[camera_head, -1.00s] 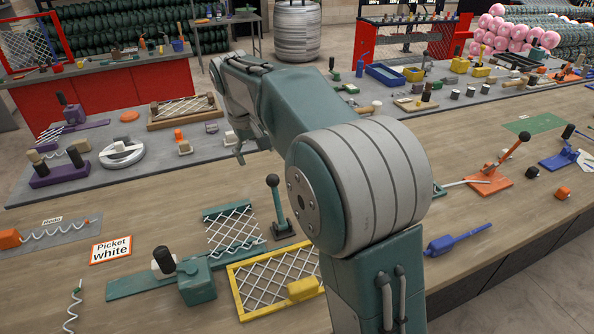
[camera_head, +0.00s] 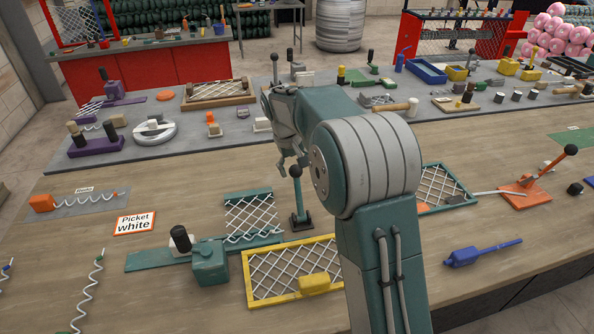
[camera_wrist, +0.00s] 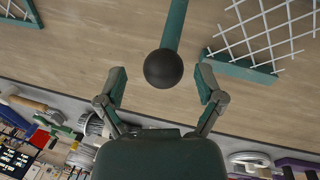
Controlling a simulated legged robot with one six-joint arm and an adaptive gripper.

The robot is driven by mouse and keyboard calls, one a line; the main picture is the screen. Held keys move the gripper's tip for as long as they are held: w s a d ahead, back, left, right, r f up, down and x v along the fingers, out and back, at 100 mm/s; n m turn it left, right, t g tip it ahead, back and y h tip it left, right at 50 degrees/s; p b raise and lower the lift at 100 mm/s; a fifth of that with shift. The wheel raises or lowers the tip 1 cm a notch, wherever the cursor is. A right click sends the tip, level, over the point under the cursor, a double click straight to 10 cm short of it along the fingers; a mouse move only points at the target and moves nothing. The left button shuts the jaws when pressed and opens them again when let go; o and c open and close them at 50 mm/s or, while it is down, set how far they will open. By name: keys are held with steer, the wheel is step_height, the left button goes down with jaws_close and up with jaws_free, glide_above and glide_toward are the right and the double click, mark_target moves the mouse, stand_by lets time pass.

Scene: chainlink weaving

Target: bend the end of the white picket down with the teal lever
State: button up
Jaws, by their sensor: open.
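The teal lever (camera_head: 301,215) stands upright with a black ball knob on top. In the wrist view its knob (camera_wrist: 164,69) lies between the fingers, with the teal shaft behind it. My gripper (camera_head: 293,168) is open just above the knob in the head view; its fingers (camera_wrist: 160,80) are spread on either side of the ball, with visible gaps. The white picket mesh (camera_head: 252,214) hangs in a teal frame left of the lever, and also shows in the wrist view (camera_wrist: 265,32). A wavy white strand runs along its lower edge; which end is to be bent I cannot tell.
A "Picket white" sign (camera_head: 135,223) lies left of a teal tool block (camera_head: 209,262). A yellow-framed mesh (camera_head: 250,280) lies in front of the lever. A blue tool (camera_head: 480,252) lies at the right. Bare wood separates the lever from the grey mat behind.

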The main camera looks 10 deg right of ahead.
steer(key=shift+f, duration=0.7)
steer(key=shift+a+f, duration=0.1)
jaws_close()
